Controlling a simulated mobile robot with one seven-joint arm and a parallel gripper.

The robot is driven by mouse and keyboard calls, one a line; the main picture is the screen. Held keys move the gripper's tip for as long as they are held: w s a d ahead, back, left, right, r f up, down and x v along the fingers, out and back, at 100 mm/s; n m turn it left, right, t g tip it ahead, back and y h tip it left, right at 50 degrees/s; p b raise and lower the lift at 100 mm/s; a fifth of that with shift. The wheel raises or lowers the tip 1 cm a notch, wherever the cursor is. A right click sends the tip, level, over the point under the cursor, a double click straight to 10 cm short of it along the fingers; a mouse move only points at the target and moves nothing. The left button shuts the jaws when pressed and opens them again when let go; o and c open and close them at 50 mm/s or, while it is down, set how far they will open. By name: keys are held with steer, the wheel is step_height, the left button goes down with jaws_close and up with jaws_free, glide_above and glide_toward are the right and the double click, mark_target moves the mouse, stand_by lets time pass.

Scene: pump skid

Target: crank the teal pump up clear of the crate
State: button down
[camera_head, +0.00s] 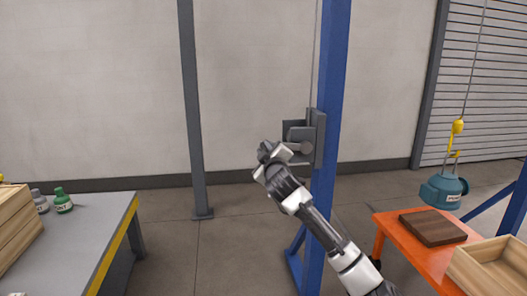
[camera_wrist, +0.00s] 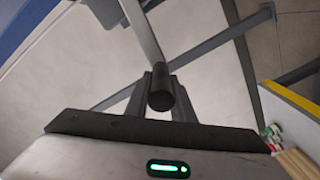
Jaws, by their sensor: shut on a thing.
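The teal pump (camera_head: 443,190) hangs upright from a yellow hook (camera_head: 457,128) on a cable at the right. It shows above and behind the light wooden crate (camera_head: 462,262), with a visible gap from it; its exact height is hard to judge. The winch (camera_head: 302,135) is mounted on the blue post. My gripper (camera_head: 272,154) is in front of the winch. In the wrist view it (camera_wrist: 160,98) is shut on the black crank grip (camera_wrist: 160,90), which sits between the fingers. A grey crank arm (camera_wrist: 140,32) runs up from the grip.
The crate and a dark brown board (camera_head: 432,227) are on the orange table (camera_head: 393,232). A grey workbench (camera_head: 75,235) on the left holds bottles (camera_head: 63,201) and wooden boxes (camera_head: 15,225). The blue post (camera_head: 331,75) stands beside my arm.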

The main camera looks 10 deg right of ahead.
steer(key=c, duration=1.5)
jaws_free()
steer(key=shift+d+h, duration=0.3)
steer(key=shift+d, duration=0.6)
steer(key=shift+c, duration=0.2)
steer(key=shift+a, duration=0.15)
steer(key=shift+a, duration=0.2)
steer(key=shift+s, duration=0.35)
steer(key=s, duration=1.1)
steer(key=shift+s+a+b, duration=0.15)
steer(key=shift+b, duration=0.15)
